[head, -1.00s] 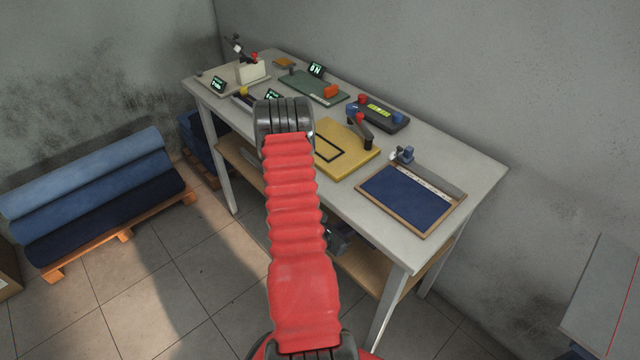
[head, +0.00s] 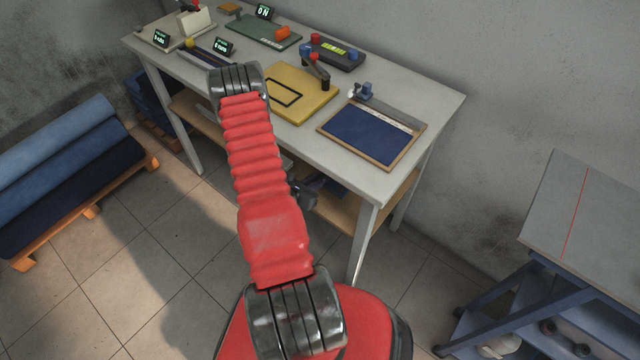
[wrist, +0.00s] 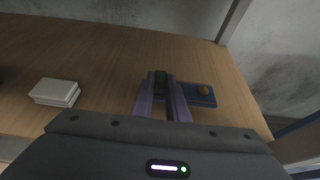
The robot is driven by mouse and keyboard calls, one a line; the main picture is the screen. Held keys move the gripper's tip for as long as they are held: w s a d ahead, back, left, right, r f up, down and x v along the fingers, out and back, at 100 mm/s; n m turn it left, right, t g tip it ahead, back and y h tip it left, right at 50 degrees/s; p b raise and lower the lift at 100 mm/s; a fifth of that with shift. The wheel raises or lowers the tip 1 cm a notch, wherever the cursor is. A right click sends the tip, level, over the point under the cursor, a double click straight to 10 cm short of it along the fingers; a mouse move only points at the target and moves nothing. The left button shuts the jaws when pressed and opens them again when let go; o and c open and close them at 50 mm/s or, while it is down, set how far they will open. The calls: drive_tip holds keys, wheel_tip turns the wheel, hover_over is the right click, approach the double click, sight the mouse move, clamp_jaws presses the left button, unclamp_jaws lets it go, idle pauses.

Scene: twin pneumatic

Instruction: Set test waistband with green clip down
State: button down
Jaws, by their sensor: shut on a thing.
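In the wrist view my gripper (wrist: 163,88) is shut on the dark green clip (wrist: 161,77), which shows between the fingertips. The test waistband (wrist: 209,101) is a short dark blue piece with a round copper button, just right of the fingers. Part of it is hidden behind the fingers. It appears over the wooden shelf (wrist: 115,55); I cannot tell whether it touches the wood. In the head view my arm hides the gripper's jaws and the waistband, beside the bench's lower shelf.
A white stack (wrist: 55,92) lies on the shelf at left, with bare wood around it. A bench leg (wrist: 232,22) stands at the shelf's far right. The worktop (head: 440,98) above holds a yellow board (head: 305,105) and a blue framed tray (head: 415,151). A grey-topped cart (head: 590,215) stands right.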

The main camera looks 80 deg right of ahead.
sight(320, 191)
drive_tip(key=shift+f, duration=2.05)
drive_tip(key=c, duration=1.7)
unclamp_jaws()
drive_tip(key=shift+f, duration=0.1)
drive_tip(key=shift+c, duration=0.2)
drive_tip(key=v, duration=1.2)
drive_tip(key=shift+w, duration=0.15)
